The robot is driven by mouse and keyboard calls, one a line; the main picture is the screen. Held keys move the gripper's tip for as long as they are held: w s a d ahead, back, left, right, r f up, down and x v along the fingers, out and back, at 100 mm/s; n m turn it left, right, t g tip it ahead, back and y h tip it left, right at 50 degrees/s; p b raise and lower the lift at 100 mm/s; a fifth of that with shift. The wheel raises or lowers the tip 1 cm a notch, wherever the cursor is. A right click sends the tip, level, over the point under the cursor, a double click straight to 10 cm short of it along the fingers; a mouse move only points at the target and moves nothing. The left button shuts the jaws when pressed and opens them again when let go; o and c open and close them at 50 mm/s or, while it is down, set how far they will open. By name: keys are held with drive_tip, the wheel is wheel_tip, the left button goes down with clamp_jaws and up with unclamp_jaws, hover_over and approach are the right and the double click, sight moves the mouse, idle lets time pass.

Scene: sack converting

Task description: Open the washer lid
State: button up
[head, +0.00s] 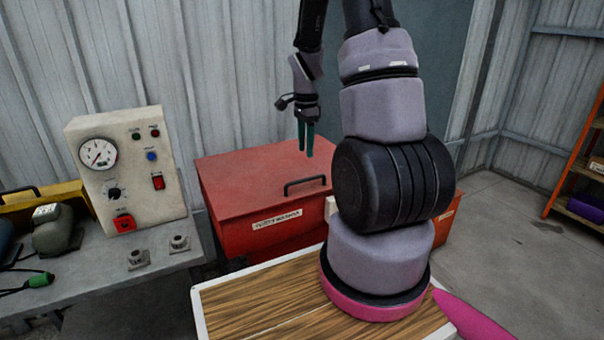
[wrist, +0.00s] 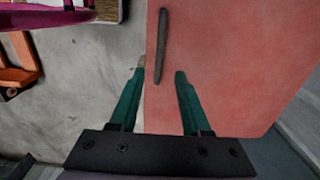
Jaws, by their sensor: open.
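The washer is a red box with a red lid (head: 245,177), and the lid lies shut on it in the head view. A dark bar handle (head: 304,185) sits near the lid's front edge, above a white label. My gripper (head: 306,148) points down above the lid, behind the handle in the picture, with green fingers. In the wrist view my gripper (wrist: 160,75) is open and empty. The handle (wrist: 162,50) shows beyond and roughly between the fingertips, apart from them, over the red lid (wrist: 235,65). My arm hides the right part of the washer in the head view.
A grey bench (head: 90,272) with a control panel (head: 125,170) stands left of the washer. A corrugated wall (head: 235,70) is behind. An orange shelf (head: 580,150) stands at far right, with open concrete floor (head: 510,230) before it.

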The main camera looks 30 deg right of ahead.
sight(305, 178)
wheel_tip(305, 178, down, 10)
drive_tip(key=shift+r, duration=0.2)
clamp_jaws()
drive_tip(key=shift+r, duration=0.1)
idle(1.4)
